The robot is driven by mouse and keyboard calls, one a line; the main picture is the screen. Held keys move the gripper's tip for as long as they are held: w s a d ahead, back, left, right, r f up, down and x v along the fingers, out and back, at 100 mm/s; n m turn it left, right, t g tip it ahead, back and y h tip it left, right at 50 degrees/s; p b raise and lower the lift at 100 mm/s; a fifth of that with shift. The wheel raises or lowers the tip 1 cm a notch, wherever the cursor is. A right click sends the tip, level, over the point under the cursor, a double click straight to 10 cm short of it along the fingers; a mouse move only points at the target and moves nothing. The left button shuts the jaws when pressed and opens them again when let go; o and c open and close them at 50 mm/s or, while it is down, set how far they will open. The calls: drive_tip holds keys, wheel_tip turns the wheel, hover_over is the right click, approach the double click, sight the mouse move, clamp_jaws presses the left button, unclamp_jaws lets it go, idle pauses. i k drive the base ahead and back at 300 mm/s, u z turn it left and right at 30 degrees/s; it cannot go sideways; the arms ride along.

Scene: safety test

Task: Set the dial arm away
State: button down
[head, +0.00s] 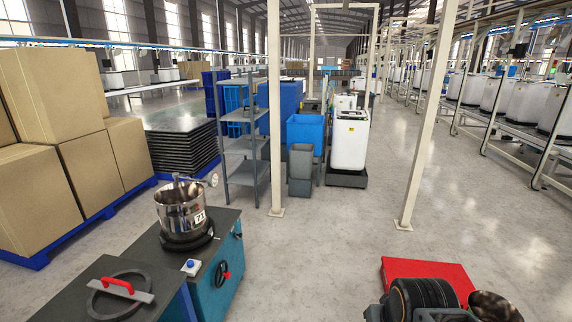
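A shiny metal pot (181,211) with a tag reading "71" stands on a dark round base on top of a blue cabinet (217,276). What looks like the dial arm (201,182) is at the pot's rim: a grey bar with a small round dial at its right end, on the pot's right side. A dark upright piece shows at the rim's left. How the arm joins the pot is too small to tell. My gripper is not in view, and I cannot tell whether it is open.
A blue-and-white button (190,267) and a black handwheel (222,274) are on the cabinet. Cartons (49,92) stand left. A post (275,110) rises behind. The middle floor is clear.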

sight(212, 180)
drive_tip(key=z, duration=0.05)
drive_tip(key=i, duration=1.95)
drive_tip(key=u, duration=1.1)
drive_tip(key=i, duration=1.25)
drive_tip(key=u, duration=1.2)
drive_tip(key=i, duration=0.35)
drive_tip(key=u, duration=0.15)
